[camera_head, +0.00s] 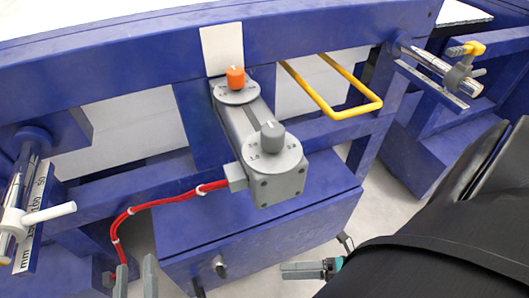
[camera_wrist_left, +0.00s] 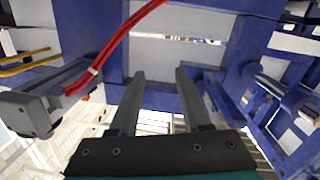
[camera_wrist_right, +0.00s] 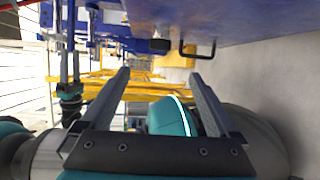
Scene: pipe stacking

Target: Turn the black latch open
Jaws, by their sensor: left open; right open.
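A small dark knob-like part (camera_head: 219,266), possibly the black latch, sits on the front of the blue cabinet (camera_head: 290,235) in the head view.
A grey block with dials (camera_head: 270,160) and an orange knob (camera_head: 236,77) stands above the cabinet. A red cable (camera_head: 160,202) runs down from it towards my left gripper. A yellow bar handle (camera_head: 350,112) juts out at the right. Chrome shafts (camera_head: 440,68) stick out at the sides.

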